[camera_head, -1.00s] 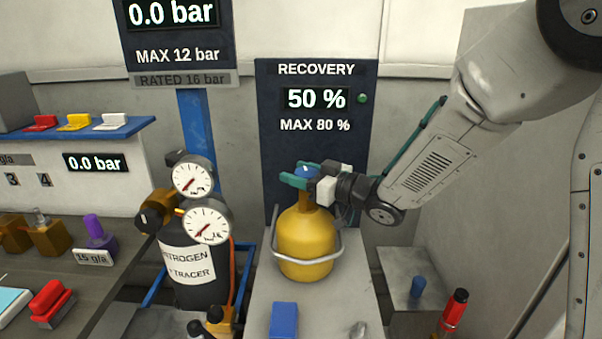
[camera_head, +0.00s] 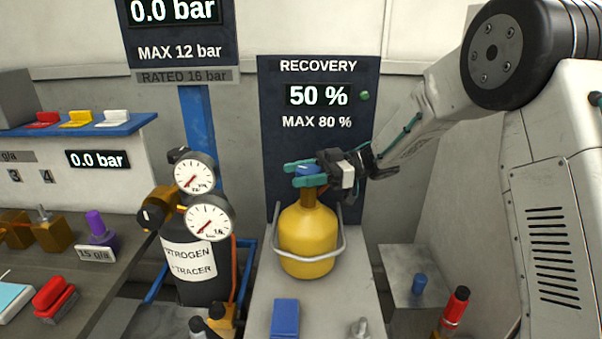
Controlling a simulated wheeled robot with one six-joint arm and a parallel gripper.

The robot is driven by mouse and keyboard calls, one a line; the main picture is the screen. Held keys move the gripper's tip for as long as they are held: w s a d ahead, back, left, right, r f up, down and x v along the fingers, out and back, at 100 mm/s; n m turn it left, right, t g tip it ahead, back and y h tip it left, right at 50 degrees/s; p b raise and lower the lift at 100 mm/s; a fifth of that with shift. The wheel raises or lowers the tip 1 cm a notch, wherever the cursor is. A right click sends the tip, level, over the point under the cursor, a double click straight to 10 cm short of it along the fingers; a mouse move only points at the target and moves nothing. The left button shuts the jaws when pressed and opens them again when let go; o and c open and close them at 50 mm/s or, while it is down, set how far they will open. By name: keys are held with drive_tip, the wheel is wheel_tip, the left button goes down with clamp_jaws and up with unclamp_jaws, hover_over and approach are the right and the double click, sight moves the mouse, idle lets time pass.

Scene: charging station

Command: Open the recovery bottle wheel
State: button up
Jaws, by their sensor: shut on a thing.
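The yellow recovery bottle (camera_head: 307,240) stands upright on a light grey surface, in front of the dark RECOVERY panel (camera_head: 318,150). Its small blue wheel (camera_head: 307,170) with a white mark is on top. My gripper (camera_head: 300,175) reaches in from the right, and its teal fingers are shut on the wheel, one on the far side and one on the near side. The fingers hide part of the wheel and the bottle neck. The panel reads 50 % and MAX 80 %, with a green lamp (camera_head: 365,96).
A black nitrogen cylinder (camera_head: 190,262) with two gauges (camera_head: 211,216) stands close left of the bottle. A blue block (camera_head: 285,317) lies in front. A red-and-black object (camera_head: 455,308) and a small blue knob (camera_head: 419,283) are at right.

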drive_tip(key=shift+s+n+g+h, duration=0.1)
drive_tip(key=shift+n+g+h, duration=0.6)
drive_tip(key=shift+n+g, duration=0.5)
drive_tip(key=shift+g, duration=0.4)
drive_tip(key=o, duration=1)
drive_tip(key=shift+v, duration=3.9)
drive_tip(key=shift+r, duration=0.1)
